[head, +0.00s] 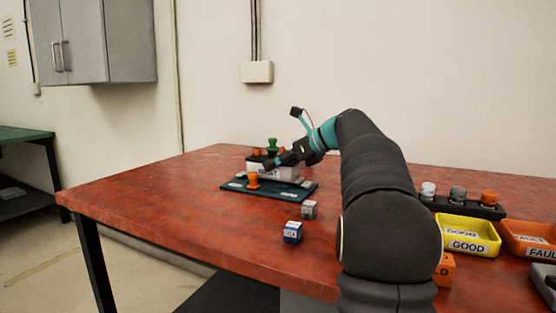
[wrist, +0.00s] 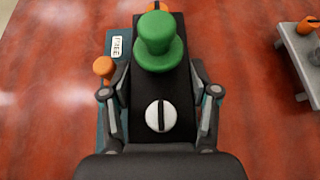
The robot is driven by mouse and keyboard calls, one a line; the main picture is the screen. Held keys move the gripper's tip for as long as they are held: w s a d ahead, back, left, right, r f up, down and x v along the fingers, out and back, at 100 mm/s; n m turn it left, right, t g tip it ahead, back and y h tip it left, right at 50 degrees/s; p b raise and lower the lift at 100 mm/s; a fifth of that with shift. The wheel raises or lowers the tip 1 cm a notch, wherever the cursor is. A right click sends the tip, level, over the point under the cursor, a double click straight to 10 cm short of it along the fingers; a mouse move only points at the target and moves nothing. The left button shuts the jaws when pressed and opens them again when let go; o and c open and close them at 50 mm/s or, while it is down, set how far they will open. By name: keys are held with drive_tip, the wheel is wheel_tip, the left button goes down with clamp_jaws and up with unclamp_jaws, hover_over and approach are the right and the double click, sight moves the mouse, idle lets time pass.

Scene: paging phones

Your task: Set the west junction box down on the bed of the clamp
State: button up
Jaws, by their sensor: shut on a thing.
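The west junction box (head: 270,172) has a pale side with a label ending in "ST" and a green knob on top in the head view. In the wrist view its black top (wrist: 145,95) carries the green knob and a white slotted disc. My gripper (wrist: 161,118) is shut on the box, one finger at each side; it also shows in the head view (head: 284,160). The clamp's dark teal plate (head: 234,186) lies under the box, with an orange knob at its front. The wrist view shows its edge (wrist: 117,70) and a "FREE" label. I cannot tell whether box and bed touch.
A blue cube (head: 293,232) and a grey cube (head: 309,210) stand on the red table in front of the plate. A yellow GOOD tray (head: 467,252), an orange FAULT tray (head: 528,245) and a black rack (head: 470,208) with knobs are at right. The table's left side is clear.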

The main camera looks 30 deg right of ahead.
sight(275, 146)
drive_tip(key=shift+f, duration=0.4)
idle(0.7)
drive_tip(key=shift+p, duration=0.6)
drive_tip(key=shift+f+p, duration=0.2)
drive_tip(key=shift+p, duration=0.1)
idle(0.8)
drive_tip(key=o, duration=1.6)
drive_tip(key=shift+f, duration=0.1)
drive_tip(key=shift+r+p, duration=1.15)
drive_tip(key=shift+r, duration=1.7)
